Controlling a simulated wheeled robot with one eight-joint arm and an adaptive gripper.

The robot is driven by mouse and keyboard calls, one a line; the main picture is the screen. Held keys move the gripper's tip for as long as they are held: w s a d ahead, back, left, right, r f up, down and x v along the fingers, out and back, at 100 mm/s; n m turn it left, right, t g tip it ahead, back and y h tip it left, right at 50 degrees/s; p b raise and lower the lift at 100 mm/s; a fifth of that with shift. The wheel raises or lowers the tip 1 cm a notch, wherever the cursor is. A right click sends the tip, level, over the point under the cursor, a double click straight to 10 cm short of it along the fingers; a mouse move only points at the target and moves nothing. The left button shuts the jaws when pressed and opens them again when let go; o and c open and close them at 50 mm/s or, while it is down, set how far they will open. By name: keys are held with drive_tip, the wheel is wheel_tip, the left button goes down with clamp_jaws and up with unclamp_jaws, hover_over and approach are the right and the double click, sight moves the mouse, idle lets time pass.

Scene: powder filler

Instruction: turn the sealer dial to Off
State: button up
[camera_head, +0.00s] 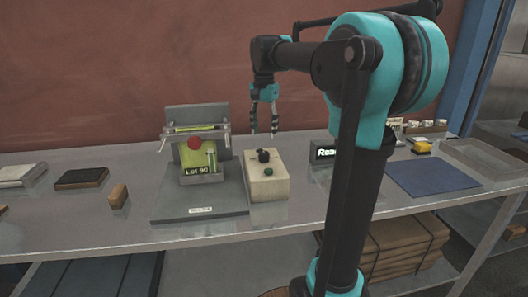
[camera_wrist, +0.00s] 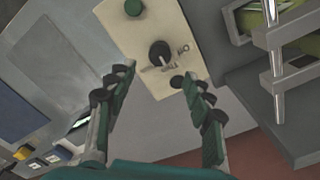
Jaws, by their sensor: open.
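The sealer's cream control box (camera_head: 267,184) stands on the grey bench, just right of the sealer stand. It has a black dial (camera_head: 263,155) on its top and a green button (camera_head: 269,172) nearer the front. My gripper (camera_head: 263,130) points down above and behind the box. In the wrist view its fingers (camera_wrist: 158,82) are apart, with the dial beyond the tips. Nothing is between them, and they look clear of the dial.
The sealer stand (camera_head: 205,207) holds a green bag labelled Lot 90 (camera_head: 196,165) and a red knob (camera_head: 195,142), left of the box. A dark display (camera_head: 323,152) stands to the right. A blue mat (camera_head: 430,177) lies farther right; wooden block (camera_head: 118,195) at left.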

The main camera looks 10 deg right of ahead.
sight(264, 153)
wheel_tip(264, 153, down, 8)
drive_tip(key=shift+f, duration=0.25)
drive_tip(key=shift+c, duration=0.4)
drive_tip(key=c, duration=1.1)
drive_tip(key=shift+n, duration=0.4)
drive_tip(key=n, duration=0.5)
drive_tip(key=shift+n, duration=0.3)
drive_tip(key=n, duration=0.5)
drive_tip(key=shift+n, duration=0.4)
